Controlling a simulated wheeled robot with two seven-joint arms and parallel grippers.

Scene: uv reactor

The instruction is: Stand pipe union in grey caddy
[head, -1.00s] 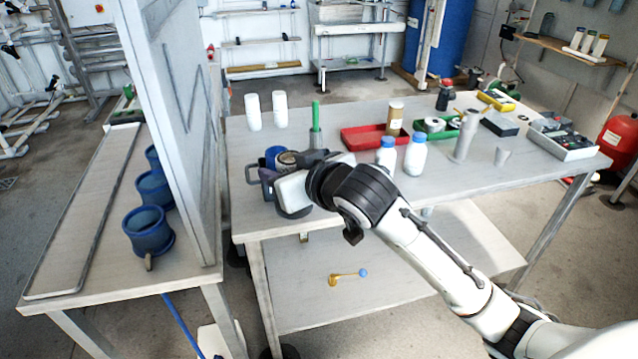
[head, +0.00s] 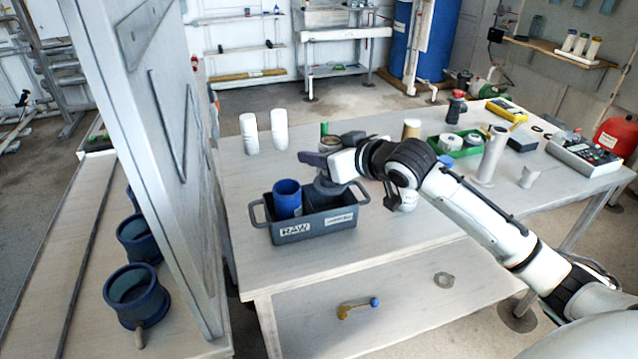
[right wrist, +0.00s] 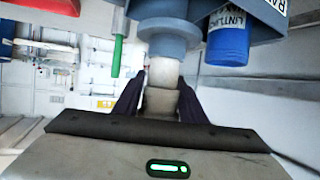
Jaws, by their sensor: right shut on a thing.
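The grey caddy (head: 314,226) stands on the table's front left, with a RAW label on the left of its front wall and another label on the right. A blue cup (head: 287,198) stands in its left part; it also shows in the right wrist view (right wrist: 228,42). My right gripper (head: 325,166) is over the caddy's right part, shut on the pale stem of the pipe union (right wrist: 160,88). The union's grey body (head: 328,188) is upright, its lower end hidden by the caddy wall. I cannot tell whether it touches the caddy floor. My left gripper is not in view.
A tall white panel (head: 160,150) stands left of the table. Two white bottles (head: 263,132) are behind the caddy. The table front right of the caddy is clear.

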